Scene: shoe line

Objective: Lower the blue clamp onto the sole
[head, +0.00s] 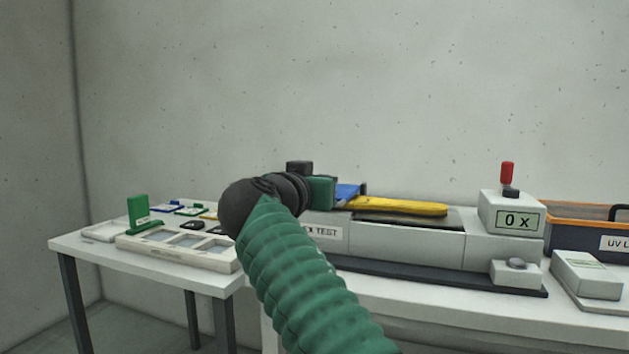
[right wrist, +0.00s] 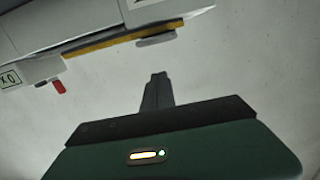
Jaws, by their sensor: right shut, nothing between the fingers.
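The yellow sole (head: 400,207) lies flat along the top of the light grey flex tester (head: 400,240) in the head view. Its edge shows as a yellow strip (right wrist: 100,44) in the upside-down right wrist view. The blue clamp (head: 348,192) is at the sole's left end, partly hidden by my right wrist; I cannot tell whether it touches the sole. My right gripper (right wrist: 158,77) is shut and empty in the wrist view, apart from the sole. In the head view its green body is left of the clamp, fingers not clearly visible. My left gripper is not in view.
A display box (head: 513,220) reading 0 X with a red lamp (head: 507,172) stands at the tester's right end. A button box (head: 516,272) is in front. An orange-edged UV box (head: 590,225) is farther right. A white tray (head: 165,250) and small parts occupy the left table.

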